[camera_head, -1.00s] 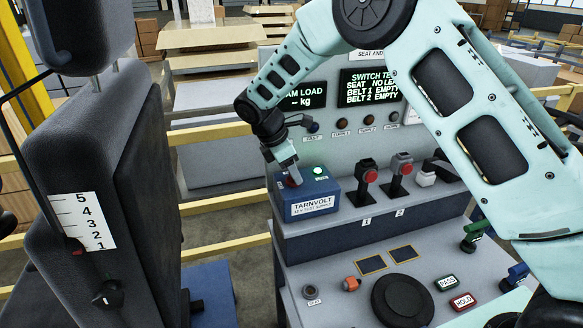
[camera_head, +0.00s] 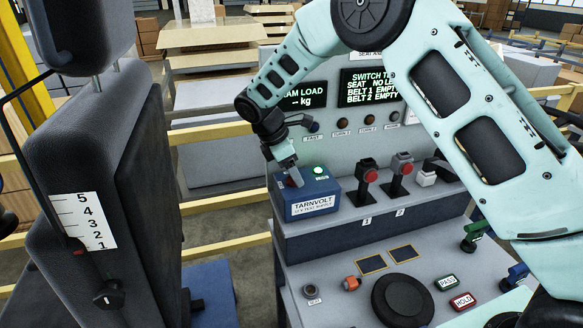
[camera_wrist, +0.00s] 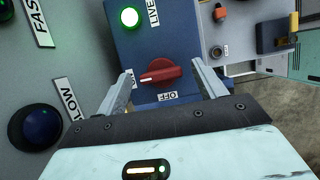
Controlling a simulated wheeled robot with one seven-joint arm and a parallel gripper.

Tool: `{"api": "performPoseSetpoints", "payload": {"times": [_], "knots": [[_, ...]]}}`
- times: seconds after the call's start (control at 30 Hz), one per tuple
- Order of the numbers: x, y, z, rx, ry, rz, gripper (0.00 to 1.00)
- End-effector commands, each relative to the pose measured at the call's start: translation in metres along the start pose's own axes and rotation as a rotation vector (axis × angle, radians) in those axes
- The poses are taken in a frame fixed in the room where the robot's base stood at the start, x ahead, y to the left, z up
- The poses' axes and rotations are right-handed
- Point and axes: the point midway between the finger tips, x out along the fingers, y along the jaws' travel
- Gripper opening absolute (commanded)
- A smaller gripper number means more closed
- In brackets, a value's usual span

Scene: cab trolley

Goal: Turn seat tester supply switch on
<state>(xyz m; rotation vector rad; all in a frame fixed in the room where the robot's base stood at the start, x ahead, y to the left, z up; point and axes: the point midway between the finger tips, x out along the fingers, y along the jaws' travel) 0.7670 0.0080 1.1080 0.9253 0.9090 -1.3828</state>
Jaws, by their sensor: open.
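The blue TARNVOLT test supply box (camera_head: 312,193) stands at the left end of the grey console. Its red rotary switch (camera_wrist: 160,72) is in the wrist view, with the white mark on the knob toward the left side, away from the OFF label (camera_wrist: 167,97). A label on that left side is mostly hidden by a finger. The green LIVE lamp (camera_wrist: 129,17) is lit, and it also glows in the head view (camera_head: 319,170). My gripper (camera_wrist: 161,70) is open, with one finger on each side of the knob; I cannot tell whether either touches it.
Two red-buttoned switch units (camera_head: 370,176) stand right of the box. A blue knob (camera_wrist: 37,133) sits on the panel beside my gripper. A dark seat (camera_head: 95,170) is at the left. The console's lower shelf carries a black round pad (camera_head: 402,300) and several small controls.

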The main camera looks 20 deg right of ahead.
Motion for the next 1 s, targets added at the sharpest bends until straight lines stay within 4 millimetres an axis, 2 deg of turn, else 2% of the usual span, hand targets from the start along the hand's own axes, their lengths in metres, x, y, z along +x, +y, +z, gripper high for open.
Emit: {"api": "performPoseSetpoints", "payload": {"times": [0.17,0.27,0.7,0.9,1.0], "knots": [[-0.007,0.000,-0.001,0.000,0.000,0.001,0.70],[-0.021,0.001,-0.001,0.002,0.002,0.003,0.70],[-0.122,0.001,-0.002,0.001,0.002,0.005,0.70],[-0.157,0.001,-0.001,0.000,0.002,0.002,0.70],[-0.167,0.000,-0.001,0.000,0.001,0.002,0.70]]}}
